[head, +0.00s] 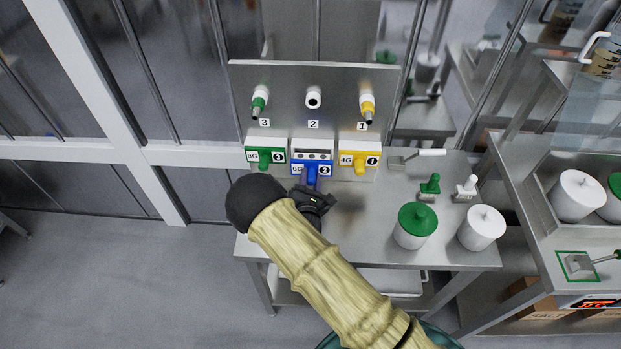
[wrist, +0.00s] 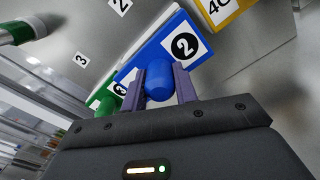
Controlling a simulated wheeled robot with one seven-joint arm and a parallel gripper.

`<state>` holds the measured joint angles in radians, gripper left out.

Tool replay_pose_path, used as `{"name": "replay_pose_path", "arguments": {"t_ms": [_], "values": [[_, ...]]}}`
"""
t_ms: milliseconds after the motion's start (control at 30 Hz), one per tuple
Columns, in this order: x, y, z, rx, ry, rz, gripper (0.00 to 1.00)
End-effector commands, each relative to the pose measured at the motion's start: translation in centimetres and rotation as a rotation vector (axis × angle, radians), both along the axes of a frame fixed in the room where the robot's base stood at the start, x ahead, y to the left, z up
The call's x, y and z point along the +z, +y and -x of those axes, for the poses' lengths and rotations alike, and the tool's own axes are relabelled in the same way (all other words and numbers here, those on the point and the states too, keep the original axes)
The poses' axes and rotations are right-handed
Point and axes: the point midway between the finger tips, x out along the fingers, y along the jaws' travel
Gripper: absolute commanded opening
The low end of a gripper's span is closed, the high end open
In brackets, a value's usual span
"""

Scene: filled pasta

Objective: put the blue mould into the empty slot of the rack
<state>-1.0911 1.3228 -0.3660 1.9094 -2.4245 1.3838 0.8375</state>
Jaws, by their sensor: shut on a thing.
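The blue mould (head: 325,169), with a "6G" label and a "2" label, is at the middle of the rack (head: 300,85), below the number 2. It stands between the green mould (head: 252,157) and the yellow mould (head: 346,166). My gripper (head: 312,184) is shut on its blue knob (wrist: 158,82); a purple finger lies on each side of it in the wrist view. The blue mould's top with several holes shows in the head view. I cannot tell whether it is fully seated in the middle slot.
Above the moulds are a green-tipped nozzle (head: 259,101), a white middle nozzle (head: 313,97) and a yellow-tipped nozzle (head: 367,103). A green-lidded pot (head: 415,230), a white pot (head: 482,230) and two small stamps stand right on the steel table. Bare table lies between my gripper and the pots.

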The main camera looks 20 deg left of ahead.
Motion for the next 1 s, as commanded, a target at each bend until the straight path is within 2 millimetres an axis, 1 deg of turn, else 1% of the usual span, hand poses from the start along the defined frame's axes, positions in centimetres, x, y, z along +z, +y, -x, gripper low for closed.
{"name": "replay_pose_path", "arguments": {"t_ms": [367, 1000], "values": [[0.1, 0.0, -0.1, -0.001, -0.003, -0.002, 0.05], [0.1, 0.3, -1.2, 0.000, -0.004, -0.003, 0.05]]}}
